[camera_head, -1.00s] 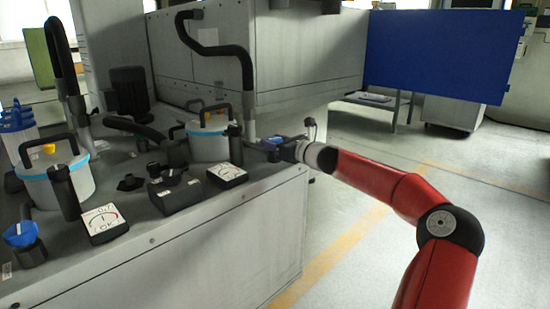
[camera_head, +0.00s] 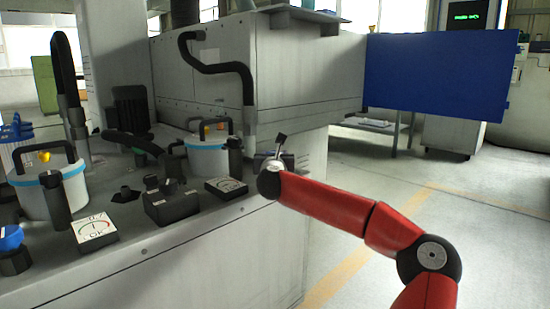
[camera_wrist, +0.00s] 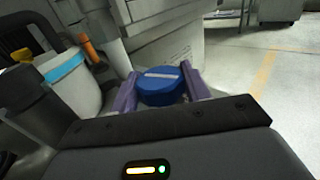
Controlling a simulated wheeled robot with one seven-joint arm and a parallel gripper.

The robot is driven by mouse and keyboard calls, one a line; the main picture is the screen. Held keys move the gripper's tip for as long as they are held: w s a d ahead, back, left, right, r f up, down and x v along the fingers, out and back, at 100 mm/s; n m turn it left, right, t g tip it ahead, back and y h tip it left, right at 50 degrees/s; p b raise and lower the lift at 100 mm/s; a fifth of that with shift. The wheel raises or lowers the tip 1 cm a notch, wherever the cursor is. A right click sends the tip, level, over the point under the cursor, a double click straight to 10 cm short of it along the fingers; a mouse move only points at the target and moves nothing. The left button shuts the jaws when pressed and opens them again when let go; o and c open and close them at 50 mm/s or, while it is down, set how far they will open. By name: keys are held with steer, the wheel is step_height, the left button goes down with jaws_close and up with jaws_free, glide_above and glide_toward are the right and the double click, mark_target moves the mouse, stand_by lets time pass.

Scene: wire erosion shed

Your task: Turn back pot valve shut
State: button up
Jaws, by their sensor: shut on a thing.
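The back pot (camera_head: 207,158) is a white pot with a blue band and a black handle, standing at the far end of the bench. It also shows at the left in the wrist view (camera_wrist: 72,84). Beside it, the round blue valve knob (camera_wrist: 162,92) has a white line across its top, running roughly left to right. My gripper (camera_wrist: 160,86) has its purple fingers on either side of the knob and is shut on it. In the head view my wrist hides the knob and most of the gripper at the bench's far right corner.
The front pot (camera_head: 50,192) and a second blue knob (camera_head: 12,238) are at the left. Two gauges (camera_head: 95,232) (camera_head: 226,187) and a black switch box (camera_head: 171,204) lie between. A bent black-topped pipe (camera_head: 218,68) rises near the back pot.

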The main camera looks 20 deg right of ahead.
steer(key=shift+r+m+g+h, duration=0.1)
steer(key=shift+m+g+h, duration=0.7)
steer(key=shift+h, duration=0.5)
steer(key=o, duration=1)
steer(key=shift+w, duration=0.1)
steer(key=shift+v, duration=3.85)
